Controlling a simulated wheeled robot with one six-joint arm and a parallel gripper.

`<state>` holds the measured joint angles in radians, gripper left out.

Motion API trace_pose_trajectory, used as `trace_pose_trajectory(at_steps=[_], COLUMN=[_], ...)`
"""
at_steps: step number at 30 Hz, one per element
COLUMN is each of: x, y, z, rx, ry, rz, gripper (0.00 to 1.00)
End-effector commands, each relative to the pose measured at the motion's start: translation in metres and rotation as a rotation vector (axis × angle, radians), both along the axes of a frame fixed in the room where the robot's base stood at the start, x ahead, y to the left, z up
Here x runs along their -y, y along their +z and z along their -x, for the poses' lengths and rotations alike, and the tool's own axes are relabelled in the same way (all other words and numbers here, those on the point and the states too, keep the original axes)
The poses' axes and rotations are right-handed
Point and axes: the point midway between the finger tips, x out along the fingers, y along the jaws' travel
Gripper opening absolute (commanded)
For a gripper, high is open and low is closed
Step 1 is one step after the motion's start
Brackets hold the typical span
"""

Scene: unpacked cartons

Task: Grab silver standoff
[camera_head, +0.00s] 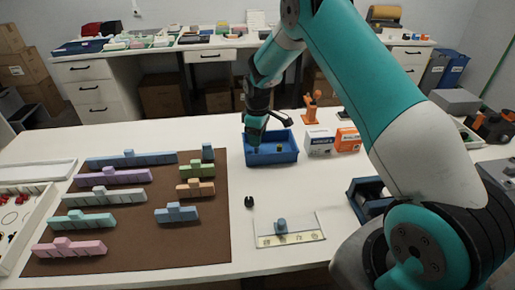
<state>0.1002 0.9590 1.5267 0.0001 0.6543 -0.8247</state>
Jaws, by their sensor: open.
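My gripper (253,147) points down at the left part of a blue tray (284,157) on the white table. The jaws are open, and they are small and partly hidden by the wrist in this view. I cannot make out a silver standoff. The inside of the blue tray is partly covered by my gripper, and any small parts in it are too small to tell.
A brown mat (130,235) with several coloured blocks lies left. A small black piece (249,202) and a flat plate (304,238) with a blue-grey knob lie in front. Small boxes (320,143) and an orange stand (311,108) are right of the tray.

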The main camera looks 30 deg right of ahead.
Motion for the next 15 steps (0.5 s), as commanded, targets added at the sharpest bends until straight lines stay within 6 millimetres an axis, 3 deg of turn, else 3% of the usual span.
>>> trace_pose_trajectory(at_steps=[8, 15], x=[-0.001, -0.001], y=[-0.04, -0.048], z=[0.0, -0.001], rx=[-0.003, -0.001], ry=[0.0, 0.0], rz=[-0.001, 0.0], gripper=[0.49, 0.49])
